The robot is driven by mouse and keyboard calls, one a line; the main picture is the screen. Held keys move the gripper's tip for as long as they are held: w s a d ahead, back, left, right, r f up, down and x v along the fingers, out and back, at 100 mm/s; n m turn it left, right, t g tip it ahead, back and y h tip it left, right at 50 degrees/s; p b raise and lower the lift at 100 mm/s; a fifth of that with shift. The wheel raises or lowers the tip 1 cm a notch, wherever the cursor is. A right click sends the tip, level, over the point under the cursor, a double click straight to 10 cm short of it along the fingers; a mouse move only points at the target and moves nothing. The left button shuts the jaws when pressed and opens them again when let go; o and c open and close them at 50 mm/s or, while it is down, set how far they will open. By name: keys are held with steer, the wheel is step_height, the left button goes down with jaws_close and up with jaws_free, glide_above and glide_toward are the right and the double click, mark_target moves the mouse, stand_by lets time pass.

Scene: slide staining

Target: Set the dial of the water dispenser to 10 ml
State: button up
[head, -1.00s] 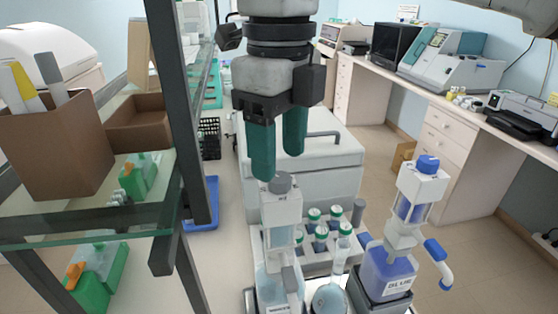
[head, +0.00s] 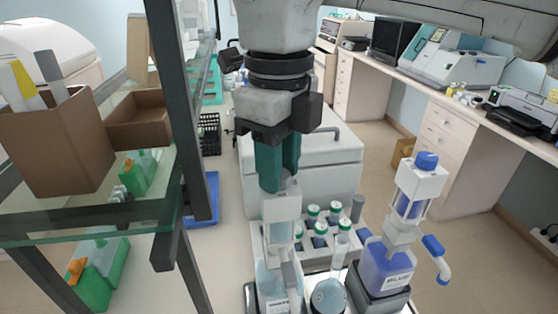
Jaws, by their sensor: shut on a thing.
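The water dispenser (head: 283,208) stands upright at the bottom middle of the head view, with a pale body above a clear bottle. My gripper (head: 281,178) points down with its two green fingers at the dispenser's grey top dial. It is shut on the dial, and the fingers hide most of it. The dial's setting and any scale marks are too small or hidden to read.
A second dispenser with a blue dial (head: 427,161) and blue liquid stands to the right. A rack of green-capped tubes (head: 313,211) is behind, and a round glass flask (head: 328,296) is close beside. A glass shelf (head: 90,222) with a dark post is at left.

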steer(key=c, duration=0.3)
steer(key=shift+r+n, duration=0.1)
steer(key=shift+n, duration=0.2)
steer(key=n+p, duration=0.2)
steer(key=n, duration=0.1)
steer(key=shift+n+p, duration=1)
steer(key=shift+n, duration=1.7)
steer(key=o, duration=1)
steer(key=shift+o, duration=0.2)
